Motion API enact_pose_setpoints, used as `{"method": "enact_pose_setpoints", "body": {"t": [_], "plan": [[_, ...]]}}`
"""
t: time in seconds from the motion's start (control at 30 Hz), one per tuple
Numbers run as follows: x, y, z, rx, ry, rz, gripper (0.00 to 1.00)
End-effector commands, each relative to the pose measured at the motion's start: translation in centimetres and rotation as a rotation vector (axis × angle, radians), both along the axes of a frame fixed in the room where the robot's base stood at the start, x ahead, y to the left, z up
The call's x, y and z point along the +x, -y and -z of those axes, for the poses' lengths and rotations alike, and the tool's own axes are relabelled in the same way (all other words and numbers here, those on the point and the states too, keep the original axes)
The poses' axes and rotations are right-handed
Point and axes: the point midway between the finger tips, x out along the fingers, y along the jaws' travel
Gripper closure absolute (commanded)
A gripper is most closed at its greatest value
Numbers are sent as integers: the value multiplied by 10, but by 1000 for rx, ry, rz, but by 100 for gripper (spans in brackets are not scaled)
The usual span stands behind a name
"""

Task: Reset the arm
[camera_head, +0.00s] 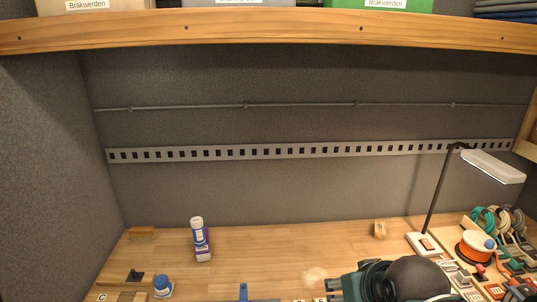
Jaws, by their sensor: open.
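A dark green and black rounded part of my arm (405,280) rises into the bottom edge of the head view, right of the middle. It stands in front of the bench and hides a piece of it. Short green stubs stick out from its left side. I make out no gripper fingers, and the rest of the arm is below the frame.
The wooden bench (270,250) is mostly clear in its middle. A white and purple bottle (200,240) and blue-capped jar (162,287) stand left. A desk lamp (432,200), orange cord spool (474,247) and coiled cords stand right. A slotted rail (300,152) crosses the wall under a shelf (270,32).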

Motion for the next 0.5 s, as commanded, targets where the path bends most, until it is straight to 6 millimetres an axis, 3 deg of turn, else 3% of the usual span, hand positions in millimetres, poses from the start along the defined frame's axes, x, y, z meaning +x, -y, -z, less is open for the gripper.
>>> {"method": "enact_pose_setpoints", "body": {"t": [0.03, 0.2, 0.5], "plan": [[0, 0, 13, 0, 0, 0, 57], [0, 0, 38, 0, 0, 0, 57], [0, 0, 64, 0, 0, 0, 57]]}}
